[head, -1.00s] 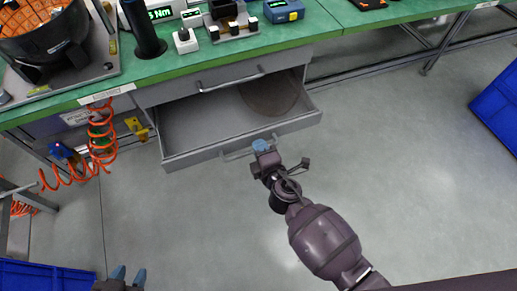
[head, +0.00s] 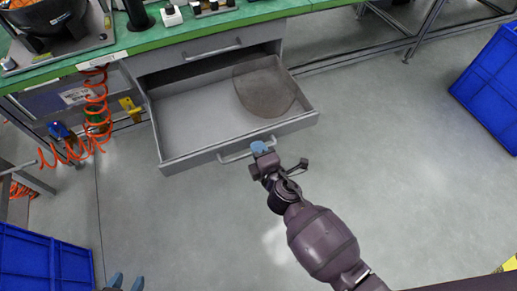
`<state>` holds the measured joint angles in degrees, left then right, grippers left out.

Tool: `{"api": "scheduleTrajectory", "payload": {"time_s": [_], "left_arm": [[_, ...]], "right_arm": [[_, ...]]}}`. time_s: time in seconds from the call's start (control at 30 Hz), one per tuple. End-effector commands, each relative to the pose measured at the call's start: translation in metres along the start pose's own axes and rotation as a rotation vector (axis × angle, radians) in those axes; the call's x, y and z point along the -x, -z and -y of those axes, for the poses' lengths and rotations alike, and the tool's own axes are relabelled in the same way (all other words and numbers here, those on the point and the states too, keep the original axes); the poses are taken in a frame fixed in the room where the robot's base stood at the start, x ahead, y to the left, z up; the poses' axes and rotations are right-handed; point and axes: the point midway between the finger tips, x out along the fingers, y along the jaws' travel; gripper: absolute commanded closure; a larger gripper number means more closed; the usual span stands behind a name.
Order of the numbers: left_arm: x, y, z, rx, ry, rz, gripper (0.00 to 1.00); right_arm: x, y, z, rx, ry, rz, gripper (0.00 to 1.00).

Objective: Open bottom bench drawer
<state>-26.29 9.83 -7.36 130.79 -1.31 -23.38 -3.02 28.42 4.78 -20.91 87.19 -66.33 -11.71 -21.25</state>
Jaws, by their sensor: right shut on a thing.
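The bottom bench drawer (head: 190,160) is grey and stands well out from under the green bench, with its inside showing. A round mesh-like brown-grey piece (head: 265,88) lies at its right side. My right gripper (head: 260,148) is shut on the drawer's bar handle (head: 235,156) at the front; its fingertips partly hide the handle's right end. My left gripper (head: 126,284) shows only as two blue fingertips, apart from each other, at the bottom edge; it is away from the drawer.
The upper drawer (head: 200,52) is closed above it. Orange coiled hoses (head: 95,115) hang left of the drawer. Blue crates stand at the lower left (head: 40,262) and right (head: 490,85). The floor in front is clear.

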Motion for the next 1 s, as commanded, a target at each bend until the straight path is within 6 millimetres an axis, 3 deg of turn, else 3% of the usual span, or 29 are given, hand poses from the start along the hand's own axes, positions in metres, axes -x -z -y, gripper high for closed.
{"api": "scheduleTrajectory", "payload": {"time_s": [0.57,0.6,0.73,1.0], "left_arm": [[-0.0001,0.0004,0.0002,-0.001,0.000,-0.001,0.62],[-0.0001,0.0004,0.0002,-0.001,0.000,-0.001,0.62],[-0.0001,0.0004,0.0003,-0.001,0.000,-0.001,0.62],[-0.0002,0.0005,0.0004,-0.001,0.000,-0.001,0.62]], "right_arm": [[-0.0001,-0.0011,-0.0002,0.000,0.000,0.003,1.00],[-0.0001,-0.0011,-0.0002,0.000,0.000,0.003,0.85],[-0.0001,-0.0009,-0.0002,0.000,0.000,0.002,0.65],[-0.0001,-0.0005,-0.0004,0.000,0.000,0.001,0.64]]}}
